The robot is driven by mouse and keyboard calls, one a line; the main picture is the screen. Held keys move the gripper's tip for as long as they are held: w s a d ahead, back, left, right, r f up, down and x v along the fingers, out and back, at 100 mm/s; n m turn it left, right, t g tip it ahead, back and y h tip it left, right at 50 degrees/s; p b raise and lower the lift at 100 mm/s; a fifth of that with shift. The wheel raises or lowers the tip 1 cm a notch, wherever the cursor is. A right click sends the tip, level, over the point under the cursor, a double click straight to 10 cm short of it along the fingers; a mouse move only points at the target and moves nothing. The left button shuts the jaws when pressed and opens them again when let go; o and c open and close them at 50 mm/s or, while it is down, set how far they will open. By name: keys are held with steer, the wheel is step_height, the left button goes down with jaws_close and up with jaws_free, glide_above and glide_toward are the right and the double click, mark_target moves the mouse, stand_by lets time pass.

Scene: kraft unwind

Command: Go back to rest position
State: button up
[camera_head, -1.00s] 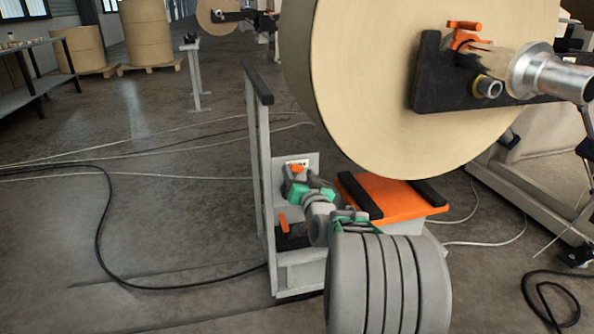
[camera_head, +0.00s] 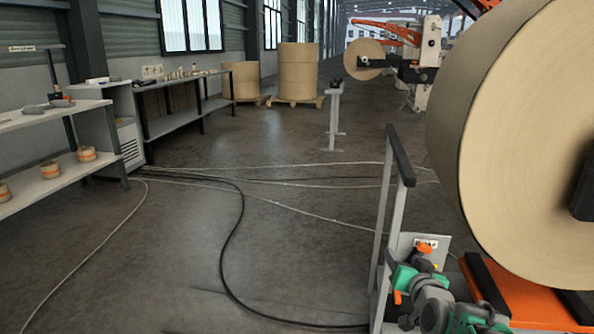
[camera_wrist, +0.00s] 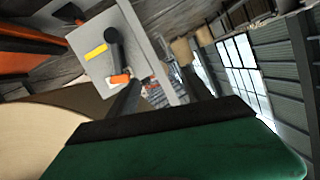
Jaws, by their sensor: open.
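My gripper (camera_wrist: 158,88) shows in the wrist view as two dark fingers spread apart above its black and green body. Nothing shows between the fingers. In the head view, my grey and green arm is folded low at the bottom right, in front of the lift cart (camera_head: 382,235); the fingertips cannot be made out there. The cart's grey panel, with a black handle and an orange part (camera_wrist: 120,78), lies beyond the gripper in the wrist view. Whether the gripper touches the cart cannot be told.
A large kraft roll (camera_head: 520,130) hangs at the right, above the cart's orange platform (camera_head: 535,300). A shelf (camera_head: 60,185) and a workbench (camera_head: 185,122) stand at the left. Cables (camera_head: 232,240) cross the open floor. Stacked rolls (camera_head: 298,70) stand at the back.

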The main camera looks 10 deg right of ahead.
steer(key=s+a+r+n+g+y+p, duration=0.25)
steer(key=s+a+r+g+p, duration=0.3)
steer(key=a+r+p, duration=0.65)
steer(key=s+a+r+n+g+p, duration=0.1)
steer(key=s+a+r+g+p, duration=0.2)
steer(key=s+r+p, duration=0.2)
steer(key=s+a+r+n+g+p, duration=0.1)
steer(key=s+a+r+g+p, duration=0.2)
steer(key=s+p, duration=0.6)
step_height(320, 180, up, 2)
steer(key=shift+s+r, duration=0.1)
steer(key=shift+s, duration=1.15)
